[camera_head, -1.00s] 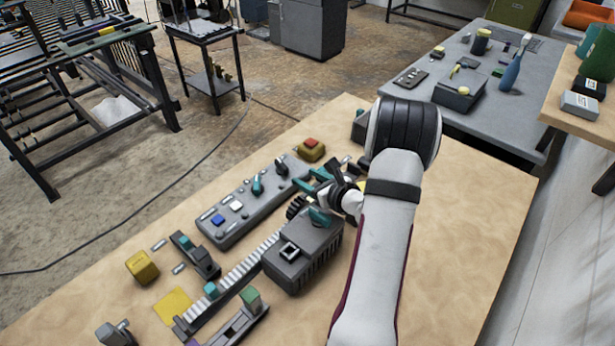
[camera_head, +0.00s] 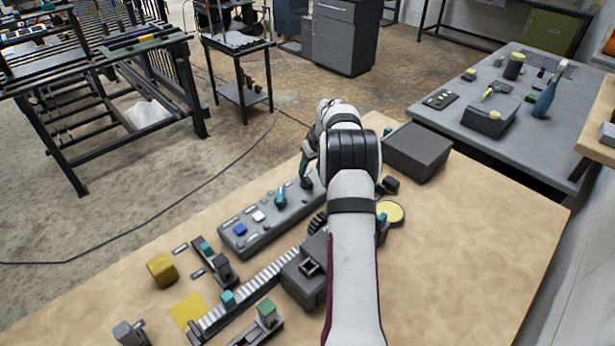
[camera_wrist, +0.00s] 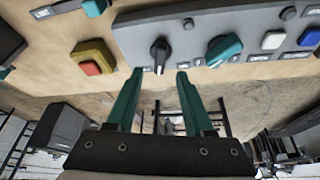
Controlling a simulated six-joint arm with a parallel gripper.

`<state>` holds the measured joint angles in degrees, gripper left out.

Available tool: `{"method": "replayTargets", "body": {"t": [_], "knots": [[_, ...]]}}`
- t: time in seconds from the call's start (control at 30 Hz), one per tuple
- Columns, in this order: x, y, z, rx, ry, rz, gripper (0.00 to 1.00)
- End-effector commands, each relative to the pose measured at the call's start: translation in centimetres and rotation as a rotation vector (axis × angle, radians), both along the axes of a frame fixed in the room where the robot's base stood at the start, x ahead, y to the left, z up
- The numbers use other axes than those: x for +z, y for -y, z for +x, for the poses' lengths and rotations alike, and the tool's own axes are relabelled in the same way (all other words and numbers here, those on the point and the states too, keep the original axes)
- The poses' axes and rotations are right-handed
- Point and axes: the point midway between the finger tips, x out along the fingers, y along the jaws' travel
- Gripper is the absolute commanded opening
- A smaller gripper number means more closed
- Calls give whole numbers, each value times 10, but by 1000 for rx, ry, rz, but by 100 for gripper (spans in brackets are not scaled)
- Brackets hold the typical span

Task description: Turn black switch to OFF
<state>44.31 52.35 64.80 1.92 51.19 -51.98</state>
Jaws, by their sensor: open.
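The black switch (camera_wrist: 160,55) is a dark rotary knob with a light pointer line on the grey control panel (camera_wrist: 140,33) in the wrist view. In the head view the black switch (camera_head: 306,182) sits at the panel's far right end, partly covered by my arm. My gripper (camera_wrist: 155,75) has two teal fingers, open, with the knob lying between and just beyond their tips in the wrist view. I cannot tell whether a finger touches it. A small label lies beside the knob, too small to read. In the head view my gripper (camera_head: 308,165) is mostly hidden by my arm.
A teal knob (camera_wrist: 222,49), a white button (camera_wrist: 273,39) and a blue button (camera_head: 239,230) share the panel. A yellow box with a red button (camera_wrist: 92,62) stands near its end. A dark grey box (camera_head: 418,152) and a conveyor (camera_head: 250,282) are also on the table.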

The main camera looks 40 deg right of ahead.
Motion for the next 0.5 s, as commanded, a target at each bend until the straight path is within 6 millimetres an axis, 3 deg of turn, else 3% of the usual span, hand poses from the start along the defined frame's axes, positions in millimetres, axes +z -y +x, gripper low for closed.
{"method": "replayTargets", "body": {"t": [0.1,0.2,0.5], "knots": [[-28,3,11,0,0,2,52],[-44,4,17,-1,0,3,52],[-56,6,22,-2,1,2,52]]}}
